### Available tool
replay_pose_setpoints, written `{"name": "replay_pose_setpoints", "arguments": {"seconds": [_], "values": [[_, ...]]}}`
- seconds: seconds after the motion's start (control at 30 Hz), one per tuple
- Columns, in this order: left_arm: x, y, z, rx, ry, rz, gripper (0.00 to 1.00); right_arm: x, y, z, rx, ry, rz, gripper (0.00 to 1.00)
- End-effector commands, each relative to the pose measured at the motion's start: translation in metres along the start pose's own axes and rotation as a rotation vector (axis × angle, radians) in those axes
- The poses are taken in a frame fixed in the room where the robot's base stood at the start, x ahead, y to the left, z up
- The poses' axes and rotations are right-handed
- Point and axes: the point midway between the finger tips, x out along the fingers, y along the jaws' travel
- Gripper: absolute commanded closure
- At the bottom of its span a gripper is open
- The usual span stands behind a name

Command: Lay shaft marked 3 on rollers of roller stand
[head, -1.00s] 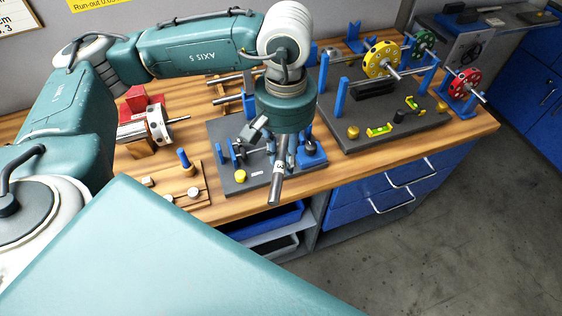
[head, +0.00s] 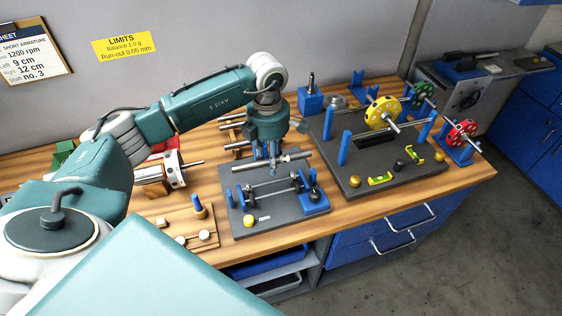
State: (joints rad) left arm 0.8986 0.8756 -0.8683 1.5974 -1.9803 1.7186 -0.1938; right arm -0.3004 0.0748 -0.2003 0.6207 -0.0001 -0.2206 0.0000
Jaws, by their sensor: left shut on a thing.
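My left gripper (head: 272,165) is shut on a grey metal shaft (head: 299,157) and holds it nearly level, pointing left to right. No number on the shaft can be read. The shaft is over the back part of the roller stand, a dark plate (head: 240,231) with blue brackets and thin parallel rods (head: 275,194) between them. It looks held above the rods, but the exact gap cannot be told. The stand also has a blue block with a dark round part (head: 315,197) at its right and a yellow knob (head: 249,221) in front. My right gripper is not in view.
More shafts lie on a wooden rack (head: 237,146) behind the gripper. A chuck-like unit (head: 173,171) and a small wooden tray (head: 204,238) are to the left. A larger stand with a yellow wheel (head: 383,112) is to the right. A limits sign (head: 124,46) hangs behind.

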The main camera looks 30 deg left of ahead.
Motion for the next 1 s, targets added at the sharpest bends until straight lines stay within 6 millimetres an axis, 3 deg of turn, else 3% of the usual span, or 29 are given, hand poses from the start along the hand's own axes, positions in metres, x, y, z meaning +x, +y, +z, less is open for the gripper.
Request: {"name": "replay_pose_setpoints", "arguments": {"seconds": [0.27,0.57,0.73,1.0], "values": [[0.012,0.002,-0.001,-0.033,-0.003,0.0,1.0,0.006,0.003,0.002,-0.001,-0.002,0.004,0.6],[0.047,0.002,-0.001,-0.03,-0.003,0.0,1.0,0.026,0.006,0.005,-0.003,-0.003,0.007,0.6],[0.07,0.003,-0.001,-0.029,-0.003,0.002,1.0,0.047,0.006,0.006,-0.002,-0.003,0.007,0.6],[0.084,0.003,0.0,-0.029,-0.005,0.002,1.0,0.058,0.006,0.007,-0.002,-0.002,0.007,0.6]]}}
